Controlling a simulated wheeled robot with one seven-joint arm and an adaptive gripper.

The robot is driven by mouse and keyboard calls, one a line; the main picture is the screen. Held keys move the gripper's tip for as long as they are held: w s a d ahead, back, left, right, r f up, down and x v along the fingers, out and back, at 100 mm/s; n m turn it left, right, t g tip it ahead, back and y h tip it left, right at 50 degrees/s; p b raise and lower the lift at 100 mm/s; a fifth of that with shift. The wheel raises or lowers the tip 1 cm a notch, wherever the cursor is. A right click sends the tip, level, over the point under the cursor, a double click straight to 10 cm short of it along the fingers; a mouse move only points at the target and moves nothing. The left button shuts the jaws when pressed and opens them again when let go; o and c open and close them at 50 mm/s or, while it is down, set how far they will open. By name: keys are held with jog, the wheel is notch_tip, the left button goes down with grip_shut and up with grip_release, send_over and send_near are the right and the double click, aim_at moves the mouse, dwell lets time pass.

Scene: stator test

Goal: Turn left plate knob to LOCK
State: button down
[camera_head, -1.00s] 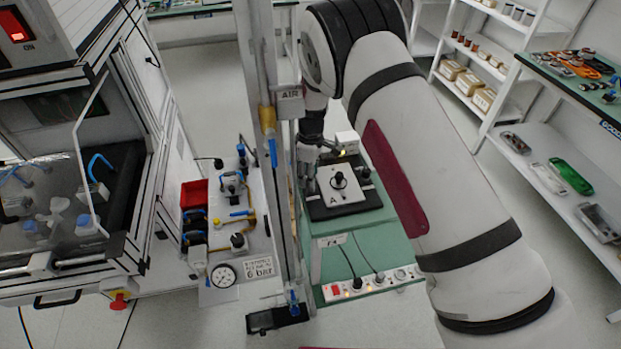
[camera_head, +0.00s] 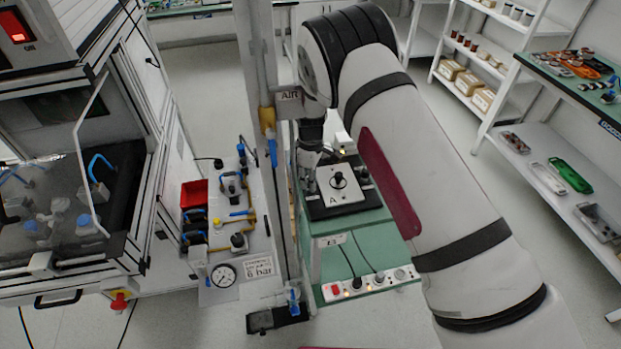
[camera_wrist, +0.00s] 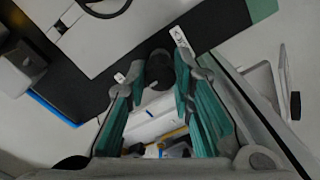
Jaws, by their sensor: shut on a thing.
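The white plate (camera_head: 346,193), marked A, lies on a black base (camera_head: 350,211) on the green bench, with a black centre knob (camera_head: 338,179) standing up from it. My gripper (camera_head: 311,187) is at the plate's left side and hides the left knob in the head view. In the wrist view, my gripper (camera_wrist: 160,78) has its teal-padded fingers on both sides of a dark round knob (camera_wrist: 160,66), shut on it. Small white labels (camera_wrist: 183,43) sit beside this knob; their writing is too small to read. The knob's turn position cannot be told.
A vertical post with an AIR label (camera_head: 290,96) stands just left of my gripper. A small white box (camera_head: 343,142) is behind the plate. A panel with valves and a gauge (camera_head: 223,275) is further left. A power strip (camera_head: 367,284) lies in front, lower down.

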jog(key=shift+m, duration=0.3)
jog(key=m+b, duration=0.2)
jog(key=m, duration=0.1)
jog(key=shift+m, duration=0.4)
jog(key=m+b, duration=0.2)
jog(key=m, duration=0.2)
jog(key=shift+m, duration=0.3)
jog(key=m+b, duration=0.1)
jog(key=m, duration=0.3)
jog(key=shift+m+b, duration=0.45)
jog(key=shift+m, duration=1.65)
jog(key=c, duration=1.4)
grip_release()
jog(key=shift+o, duration=0.2)
